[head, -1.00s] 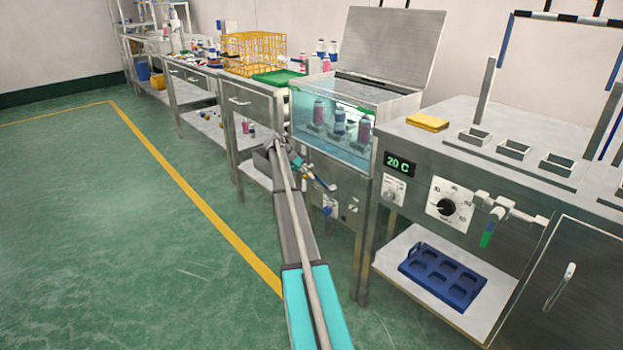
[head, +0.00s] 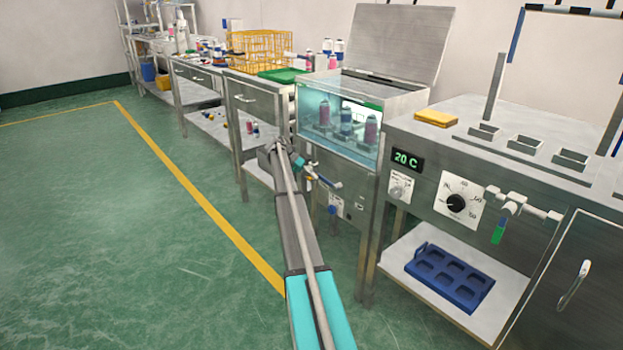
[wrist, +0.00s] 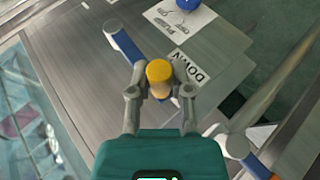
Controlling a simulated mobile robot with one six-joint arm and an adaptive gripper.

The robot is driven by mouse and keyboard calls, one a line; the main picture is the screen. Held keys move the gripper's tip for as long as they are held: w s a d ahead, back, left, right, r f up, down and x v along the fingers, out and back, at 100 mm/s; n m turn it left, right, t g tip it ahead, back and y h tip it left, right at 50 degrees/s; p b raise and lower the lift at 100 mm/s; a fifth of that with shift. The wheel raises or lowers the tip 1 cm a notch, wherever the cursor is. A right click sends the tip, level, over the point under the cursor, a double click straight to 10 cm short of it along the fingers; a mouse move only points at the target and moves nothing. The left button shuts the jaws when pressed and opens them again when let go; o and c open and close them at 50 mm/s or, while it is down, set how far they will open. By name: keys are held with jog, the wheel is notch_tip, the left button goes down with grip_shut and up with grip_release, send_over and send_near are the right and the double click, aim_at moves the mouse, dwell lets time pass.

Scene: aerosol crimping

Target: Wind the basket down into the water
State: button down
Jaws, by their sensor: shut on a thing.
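My gripper (head: 298,163) is at the front of the water tank (head: 312,152), below its glass window. In the wrist view my gripper (wrist: 159,78) is shut on a yellow-ended crank knob (wrist: 159,70). A blue crank arm (wrist: 123,46) lies just beyond it, over a metal panel with a "DOWN" label (wrist: 188,68). Several cans, including a pink one (head: 323,112) and a blue one (head: 345,122), stand upright behind the glass. The basket under them is not clear at this size, nor is their depth in the water.
The tank's metal lid (head: 405,42) stands open. To the right is a bench with a 20 C display (head: 407,159), a dial (head: 457,203) and a blue tray (head: 449,277) on its lower shelf. A yellow wire basket (head: 258,50) stands on the bench behind. The green floor at left is clear.

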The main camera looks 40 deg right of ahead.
jog(key=shift+s+d+r, duration=0.1)
jog(key=shift+s+d, duration=0.2)
jog(key=shift+d, duration=0.05)
jog(key=c, duration=0.8)
grip_release()
jog(key=shift+c, duration=0.2)
jog(key=shift+o, duration=1)
jog(key=shift+a, duration=0.1)
jog(key=shift+o, duration=0.5)
jog(key=shift+w+a, duration=0.1)
jog(key=shift+a, duration=0.05)
